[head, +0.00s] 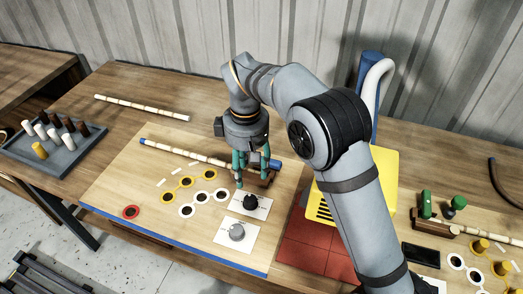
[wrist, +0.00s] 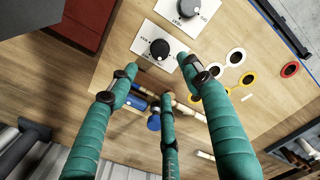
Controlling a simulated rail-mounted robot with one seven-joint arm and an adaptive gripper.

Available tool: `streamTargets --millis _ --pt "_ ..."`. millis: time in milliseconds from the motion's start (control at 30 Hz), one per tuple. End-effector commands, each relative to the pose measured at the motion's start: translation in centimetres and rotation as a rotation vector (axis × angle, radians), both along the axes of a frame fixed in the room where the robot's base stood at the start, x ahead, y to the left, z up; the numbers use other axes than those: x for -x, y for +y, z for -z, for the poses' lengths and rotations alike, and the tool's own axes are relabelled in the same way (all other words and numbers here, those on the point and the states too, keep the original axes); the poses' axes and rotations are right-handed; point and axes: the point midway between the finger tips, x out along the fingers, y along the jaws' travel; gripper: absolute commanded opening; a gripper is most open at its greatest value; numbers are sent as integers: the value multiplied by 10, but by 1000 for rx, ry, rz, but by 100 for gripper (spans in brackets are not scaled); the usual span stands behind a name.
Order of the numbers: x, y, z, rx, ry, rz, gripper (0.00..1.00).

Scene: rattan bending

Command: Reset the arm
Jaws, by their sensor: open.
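My arm reaches down from the right in the head view, and my gripper (head: 243,180) hangs over the right part of the light wooden board (head: 128,178). Its teal-wrapped fingers are spread open with nothing between them. In the wrist view, my gripper (wrist: 160,78) shows three fingers pointing toward the board, apart from one another. A banded rattan pole (head: 180,151) with blue ends lies on the board behind the fingers, near a brown wooden block (head: 262,179). Whether any finger touches the pole or block cannot be told.
A black knob (head: 251,202) and a grey knob (head: 237,232) sit on white cards near the gripper. A yellow machine (head: 385,175) and red mat (head: 305,242) are to the right. A grey peg tray (head: 55,155) is left. Another pole (head: 142,107) lies behind.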

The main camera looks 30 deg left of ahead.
Motion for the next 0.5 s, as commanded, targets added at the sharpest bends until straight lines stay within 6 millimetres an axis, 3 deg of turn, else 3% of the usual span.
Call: streamTargets --millis 267,500 --pt "0 -1 9 3 2 -1 49" --pt "1 -2 50 6 4 -1 49"
